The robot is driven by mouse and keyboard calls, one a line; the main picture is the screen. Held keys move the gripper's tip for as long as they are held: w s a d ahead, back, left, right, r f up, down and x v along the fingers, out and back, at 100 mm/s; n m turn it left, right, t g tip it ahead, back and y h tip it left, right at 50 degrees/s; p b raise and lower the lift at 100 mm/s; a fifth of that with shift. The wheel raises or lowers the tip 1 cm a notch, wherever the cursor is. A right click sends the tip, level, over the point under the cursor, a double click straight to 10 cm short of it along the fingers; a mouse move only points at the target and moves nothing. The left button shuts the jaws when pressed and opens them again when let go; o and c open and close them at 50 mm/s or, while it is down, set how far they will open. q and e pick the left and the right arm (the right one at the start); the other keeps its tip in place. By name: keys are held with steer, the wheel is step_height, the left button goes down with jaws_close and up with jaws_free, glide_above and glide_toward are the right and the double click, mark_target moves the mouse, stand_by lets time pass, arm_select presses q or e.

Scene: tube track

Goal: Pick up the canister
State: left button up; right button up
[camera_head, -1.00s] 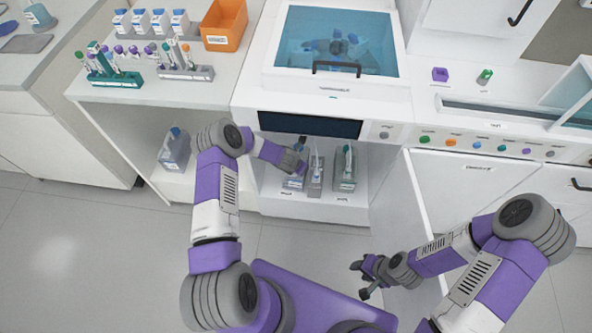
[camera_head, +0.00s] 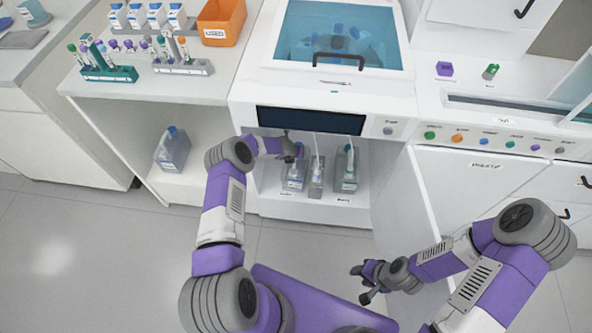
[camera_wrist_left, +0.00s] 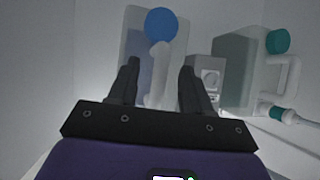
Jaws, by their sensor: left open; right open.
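A translucent canister with a blue cap (camera_wrist_left: 162,24) and a pale handle stands in the open cabinet bay under the machine. In the head view the same canister (camera_head: 293,178) is at the left of the bay, its top partly hidden by my left gripper (camera_head: 291,150). In the left wrist view my left gripper (camera_wrist_left: 158,82) is open and empty, its two dark fingers pointing at the canister's handle side. I cannot tell how much gap remains. My right gripper (camera_head: 364,284) is open and empty, low in front of the right cabinet, away from the canisters.
Another blue-capped canister (camera_head: 173,150) is on the left bench's lower shelf. Bay walls and the machine front (camera_head: 310,121) surround the left gripper.

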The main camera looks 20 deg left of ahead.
arm_select(q)
steer(key=shift+b+x, duration=0.4)
steer(key=shift+x, duration=0.45)
steer(key=shift+c, duration=0.3)
jaws_close()
stand_by(0.6)
